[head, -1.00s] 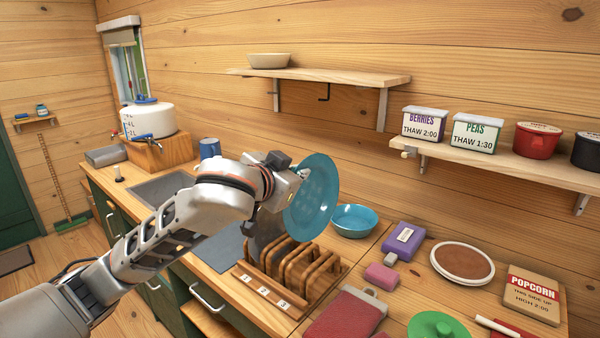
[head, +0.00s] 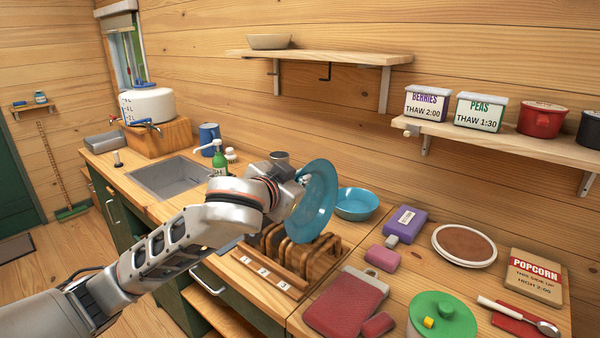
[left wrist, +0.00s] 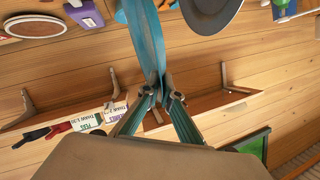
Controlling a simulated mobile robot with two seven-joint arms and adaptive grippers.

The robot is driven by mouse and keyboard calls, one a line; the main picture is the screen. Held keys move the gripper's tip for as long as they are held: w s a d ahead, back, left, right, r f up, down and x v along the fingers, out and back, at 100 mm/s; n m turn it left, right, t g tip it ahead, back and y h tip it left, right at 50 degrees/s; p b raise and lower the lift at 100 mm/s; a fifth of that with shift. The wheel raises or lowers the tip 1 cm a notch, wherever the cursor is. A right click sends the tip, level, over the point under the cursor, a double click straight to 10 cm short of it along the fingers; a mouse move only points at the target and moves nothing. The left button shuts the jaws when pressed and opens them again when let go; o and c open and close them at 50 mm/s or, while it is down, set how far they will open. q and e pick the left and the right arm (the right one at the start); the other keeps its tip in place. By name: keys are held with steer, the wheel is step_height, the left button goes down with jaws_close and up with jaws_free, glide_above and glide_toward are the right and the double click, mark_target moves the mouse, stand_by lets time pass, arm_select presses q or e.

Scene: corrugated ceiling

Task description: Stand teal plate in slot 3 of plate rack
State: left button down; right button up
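The teal plate (head: 320,205) is held on edge, roughly upright, by my left gripper (head: 298,190). In the left wrist view, the two fingers (left wrist: 162,92) close on the edge of the plate (left wrist: 150,45). The wooden plate rack (head: 322,262) stands on the counter below, with tags 1, 2 and 3 along its front. Slot 3's tag (head: 283,284) is the rightmost. The plate's lower edge overlaps the rack's dividers in the head view; I cannot tell whether it is inside a slot. My left arm hides part of the rack. My right gripper is out of view.
A blue bowl (head: 357,203) stands just behind the rack. A purple box (head: 405,220), a pink block (head: 382,258) and a red board (head: 346,303) lie to the right. A dark round dish (left wrist: 210,10) shows beside the plate in the wrist view. The sink (head: 170,178) is left.

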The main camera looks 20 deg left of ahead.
mark_target(303, 205)
arm_select(q)
steer(key=shift+f+b, duration=0.85)
steer(key=shift+f, duration=2.9)
steer(key=c, duration=2.2)
jaws_free()
